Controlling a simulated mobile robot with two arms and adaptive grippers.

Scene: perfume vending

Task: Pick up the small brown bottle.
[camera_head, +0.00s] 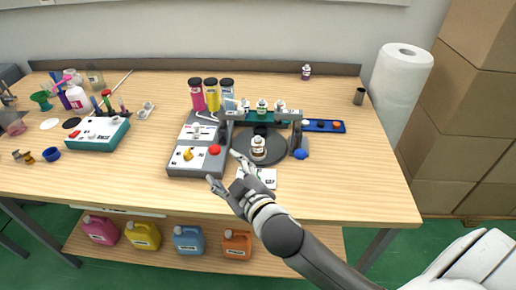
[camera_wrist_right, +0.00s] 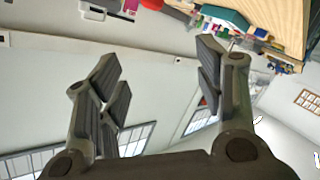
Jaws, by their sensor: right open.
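A small dark bottle with a pale label (camera_head: 306,73) stands at the back of the table, right of centre; its colour is too small to tell as brown for sure. Another small bottle with a white label (camera_head: 258,148) stands upright on the dark round plate (camera_head: 279,156) of the machine. My right gripper (camera_head: 223,167) is open and empty at the machine's front, left of and in front of the round plate, touching neither bottle. In the right wrist view its fingers (camera_wrist_right: 160,62) are spread with nothing between them. My left gripper is not in view.
The grey control box (camera_head: 181,168) with a red button stands left of the plate. Several small bottles stand on the teal rack (camera_head: 288,124) behind it. Pink, yellow and blue cylinders (camera_head: 212,95) stand behind the box.

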